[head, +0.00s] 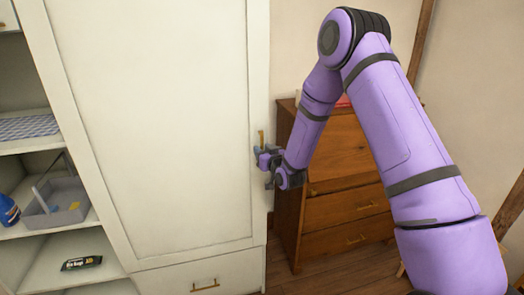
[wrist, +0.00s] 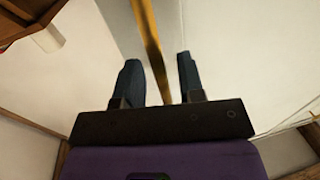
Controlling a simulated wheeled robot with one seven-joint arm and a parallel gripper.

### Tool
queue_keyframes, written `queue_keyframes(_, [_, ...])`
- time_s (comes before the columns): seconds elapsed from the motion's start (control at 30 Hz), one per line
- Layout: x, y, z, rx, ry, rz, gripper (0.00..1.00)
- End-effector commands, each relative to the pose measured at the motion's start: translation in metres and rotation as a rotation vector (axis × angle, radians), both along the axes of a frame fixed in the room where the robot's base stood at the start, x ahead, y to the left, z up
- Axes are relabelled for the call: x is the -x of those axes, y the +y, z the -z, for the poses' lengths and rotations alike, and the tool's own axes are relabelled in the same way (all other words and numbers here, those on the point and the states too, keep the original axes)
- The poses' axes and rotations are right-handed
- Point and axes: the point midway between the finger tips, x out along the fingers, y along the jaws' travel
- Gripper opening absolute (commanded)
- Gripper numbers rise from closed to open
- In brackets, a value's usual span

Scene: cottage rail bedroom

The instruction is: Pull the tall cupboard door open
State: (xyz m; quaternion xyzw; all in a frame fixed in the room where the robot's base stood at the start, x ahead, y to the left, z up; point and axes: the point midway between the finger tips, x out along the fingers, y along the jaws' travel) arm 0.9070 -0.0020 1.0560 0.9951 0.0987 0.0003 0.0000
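The tall cupboard door (head: 172,110) is a cream panel and looks shut in the head view. Its brass bar handle (head: 261,138) stands upright near the door's right edge. My gripper (head: 262,158) is at the handle's lower part. In the wrist view the handle (wrist: 148,45) runs down between the two dark fingers of my gripper (wrist: 160,80). The fingers are apart, with a visible gap on each side of the handle. The handle's lower end is hidden behind the gripper's body.
Open shelves (head: 45,143) at the left hold a grey bin (head: 58,212), a blue bottle (head: 8,210) and a dark packet (head: 81,263). A drawer (head: 200,278) lies below the door. A wooden dresser (head: 345,205) stands close by on the right, behind my arm.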

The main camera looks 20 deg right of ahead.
Motion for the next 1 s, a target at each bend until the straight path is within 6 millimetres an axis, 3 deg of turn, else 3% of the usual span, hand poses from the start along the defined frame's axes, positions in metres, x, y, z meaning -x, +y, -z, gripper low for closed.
queue_keyframes(0.4, [-0.008,0.002,0.000,0.000,0.001,0.000,0.36])
queue_keyframes(0.57, [-0.008,0.002,0.000,0.000,0.001,0.000,0.01])
queue_keyframes(1.0, [0.000,0.011,0.000,0.001,0.003,0.012,0.00])
